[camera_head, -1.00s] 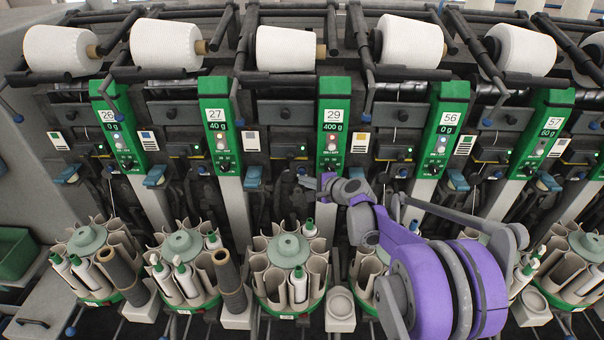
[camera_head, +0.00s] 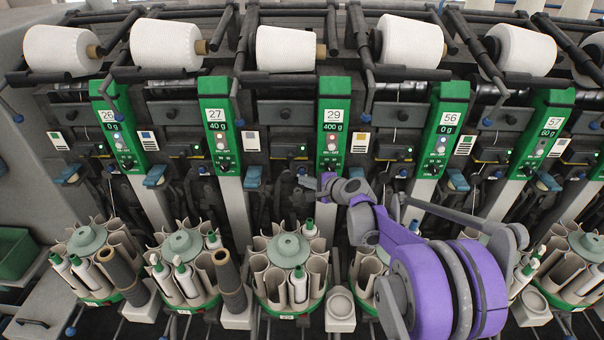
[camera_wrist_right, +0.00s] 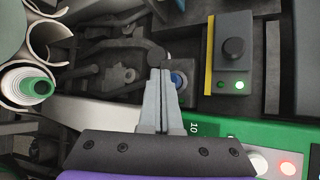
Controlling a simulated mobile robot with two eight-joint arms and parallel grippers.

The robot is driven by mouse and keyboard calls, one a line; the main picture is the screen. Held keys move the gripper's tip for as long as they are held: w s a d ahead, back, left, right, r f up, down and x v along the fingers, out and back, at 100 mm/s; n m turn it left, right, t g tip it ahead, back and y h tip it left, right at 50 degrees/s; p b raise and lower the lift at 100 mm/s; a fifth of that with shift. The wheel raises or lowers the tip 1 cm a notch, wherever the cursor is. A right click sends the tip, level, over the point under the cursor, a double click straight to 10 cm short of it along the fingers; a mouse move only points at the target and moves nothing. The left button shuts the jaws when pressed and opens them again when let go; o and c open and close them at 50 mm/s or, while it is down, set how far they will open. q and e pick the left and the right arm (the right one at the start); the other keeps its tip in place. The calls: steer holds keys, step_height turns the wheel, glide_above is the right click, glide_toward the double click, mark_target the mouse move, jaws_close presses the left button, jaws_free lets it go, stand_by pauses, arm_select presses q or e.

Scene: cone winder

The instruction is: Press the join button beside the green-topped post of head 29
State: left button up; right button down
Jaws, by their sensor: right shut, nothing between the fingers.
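The green-topped post of head 29 (camera_head: 333,104) stands near the middle of the head view, with "29" and "400 g" on its face. My right gripper (camera_head: 308,182) is just left of this post, below its green part. In the wrist view its fingers (camera_wrist_right: 160,80) are shut and empty. A round blue button (camera_wrist_right: 179,79) shows right beside the fingertips and is partly covered by them. I cannot tell whether they touch it. In the head view the gripper hides this button. The green post (camera_wrist_right: 225,130) also runs beside the gripper in the wrist view.
A dark box with a knob (camera_wrist_right: 233,50) and lit green lamp is near the fingers. A carousel of tubes (camera_head: 287,247) stands below head 29. Posts of head 27 (camera_head: 217,110) and head 56 (camera_head: 447,115) flank it. White cones (camera_head: 286,48) lie above.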

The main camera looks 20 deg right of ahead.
steer(key=shift+w, duration=0.1)
steer(key=shift+w+d, duration=0.2)
steer(key=shift+w, duration=0.1)
steer(key=shift+w+d, duration=0.2)
steer(key=shift+w, duration=0.2)
stand_by(0.9)
steer(key=shift+s+a, duration=0.4)
steer(key=shift+s, duration=0.4)
steer(key=shift+s+a, duration=0.35)
steer(key=shift+s, duration=0.4)
steer(key=shift+s+a, duration=0.4)
steer(key=shift+s, duration=0.35)
steer(key=shift+s+a, duration=0.35)
steer(key=shift+s, duration=0.4)
